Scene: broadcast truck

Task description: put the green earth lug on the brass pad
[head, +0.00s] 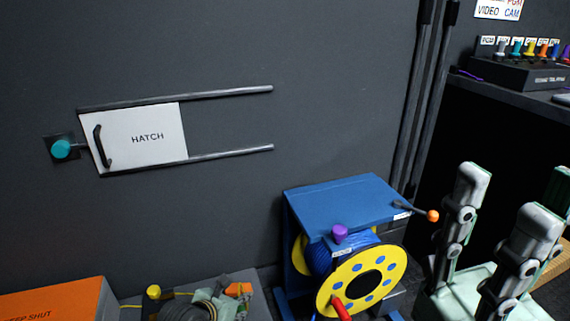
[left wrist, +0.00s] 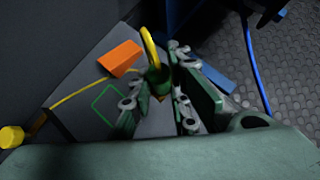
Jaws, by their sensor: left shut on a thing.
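My left gripper (left wrist: 158,95) is shut on a dark green piece (left wrist: 160,78), which I take to be the green earth lug. A yellow loop (left wrist: 150,45) rises from its top. A small brass-coloured bit shows below it between the fingers. In the head view my left gripper (head: 208,306) is at the bottom edge, partly cut off, over a grey surface. My right gripper (head: 500,190) is at the right, fingers up and apart, with nothing seen between them. I cannot clearly make out the brass pad.
The grey surface (head: 248,276) bears an orange block (left wrist: 122,58), a green square outline (left wrist: 108,104) and a yellow knob (left wrist: 12,136) with a yellow wire. A blue stand (head: 345,197) with a yellow cable reel (head: 340,283) stands right. An orange case (head: 60,300) is left.

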